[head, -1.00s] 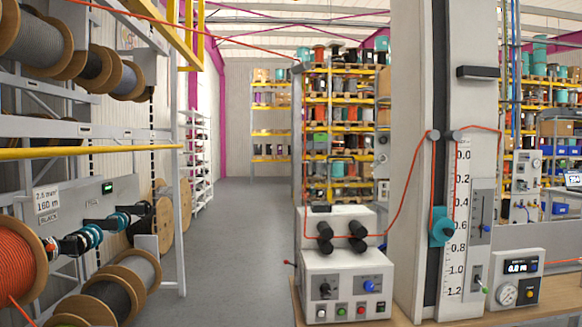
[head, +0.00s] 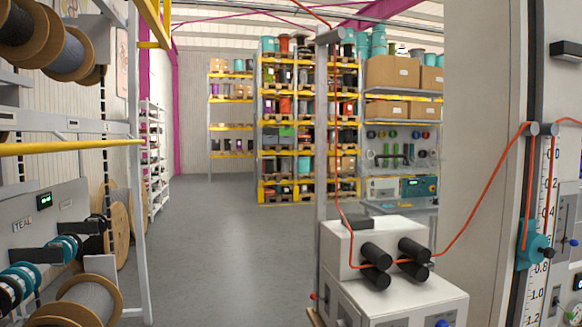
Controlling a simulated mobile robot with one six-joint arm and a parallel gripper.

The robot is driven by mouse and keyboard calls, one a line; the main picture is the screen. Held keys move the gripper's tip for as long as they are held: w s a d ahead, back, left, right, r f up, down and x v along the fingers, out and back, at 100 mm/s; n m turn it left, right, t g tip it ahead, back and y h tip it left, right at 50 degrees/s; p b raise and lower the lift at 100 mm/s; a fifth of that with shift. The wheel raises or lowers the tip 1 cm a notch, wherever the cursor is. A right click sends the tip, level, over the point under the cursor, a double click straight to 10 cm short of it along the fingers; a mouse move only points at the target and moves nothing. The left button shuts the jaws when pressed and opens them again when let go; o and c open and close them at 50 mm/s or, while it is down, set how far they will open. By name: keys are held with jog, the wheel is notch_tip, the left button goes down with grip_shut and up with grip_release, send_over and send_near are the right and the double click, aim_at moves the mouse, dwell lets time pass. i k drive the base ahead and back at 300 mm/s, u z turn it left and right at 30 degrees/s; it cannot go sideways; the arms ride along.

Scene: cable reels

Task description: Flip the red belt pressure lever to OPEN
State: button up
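The white belt machine (head: 352,298) stands at the lower middle-right of the head view, with black rollers (head: 377,252) on its upper part and an orange cable running between them. A small red knob (head: 313,296) shows at its left side, low down. It looks like the tip of the belt pressure lever, but it is too small to tell its position. The lower front of the machine is cut off by the picture's bottom edge. My gripper is not in view.
A tall column with a scale (head: 547,210) and a teal carriage (head: 532,250) stands at the right. Reel racks with a yellow rail (head: 70,147) line the left. The grey aisle floor (head: 220,240) is clear. Stocked shelves (head: 305,120) stand at the back.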

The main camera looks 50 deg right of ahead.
aim_at(313, 296)
jog(key=i, duration=1.65)
jog(key=z, duration=3.1)
jog(key=i, duration=0.95)
jog(key=u, duration=0.05)
